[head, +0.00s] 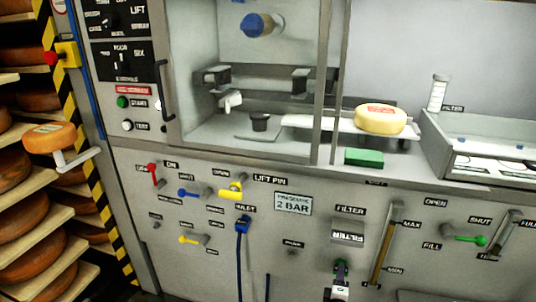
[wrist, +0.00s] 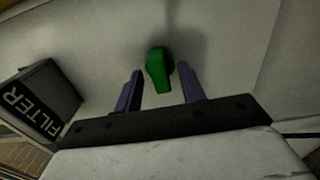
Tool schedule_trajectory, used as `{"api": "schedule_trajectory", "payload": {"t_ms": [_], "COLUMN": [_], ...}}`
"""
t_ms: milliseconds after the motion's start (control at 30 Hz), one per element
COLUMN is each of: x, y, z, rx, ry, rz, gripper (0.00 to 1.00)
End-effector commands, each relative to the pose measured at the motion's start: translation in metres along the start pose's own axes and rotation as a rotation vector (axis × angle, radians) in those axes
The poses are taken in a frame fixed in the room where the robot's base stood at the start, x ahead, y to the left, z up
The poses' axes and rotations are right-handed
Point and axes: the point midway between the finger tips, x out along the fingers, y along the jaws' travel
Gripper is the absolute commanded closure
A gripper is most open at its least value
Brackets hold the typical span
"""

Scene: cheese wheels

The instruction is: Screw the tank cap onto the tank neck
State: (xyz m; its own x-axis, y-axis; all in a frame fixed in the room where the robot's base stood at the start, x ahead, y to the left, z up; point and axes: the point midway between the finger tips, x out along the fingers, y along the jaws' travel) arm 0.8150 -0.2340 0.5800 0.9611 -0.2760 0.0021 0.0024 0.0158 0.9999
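My gripper (wrist: 160,69) is open, with its two purple fingers apart. A small green tapered piece (wrist: 157,72) shows between the fingers, with a gap on either side; I cannot tell how deep it sits between them. In the head view my gripper (head: 340,280) is low at the front of the panel, just below the box marked FILTER (head: 347,232), with green (head: 341,266) at its tip. I cannot make out for certain a tank cap or a tank neck; whether the green piece is either one is unclear.
The FILTER box is close to the left of my fingers in the wrist view (wrist: 37,103). A level gauge (head: 387,243), a green lever (head: 465,239) and a blue hose (head: 242,255) are on the panel. Above are a cheese wheel (head: 381,119) and a green block (head: 364,157).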

Motion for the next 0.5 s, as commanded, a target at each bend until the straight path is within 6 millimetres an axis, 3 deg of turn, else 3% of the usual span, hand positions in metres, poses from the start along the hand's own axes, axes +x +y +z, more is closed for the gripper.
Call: {"api": "schedule_trajectory", "payload": {"t_ms": [500], "x": [0.008], "y": [0.0003], "z": [0.0], "rx": [0.001], "ry": [0.0], "rz": [0.0], "gripper": [0.6]}}
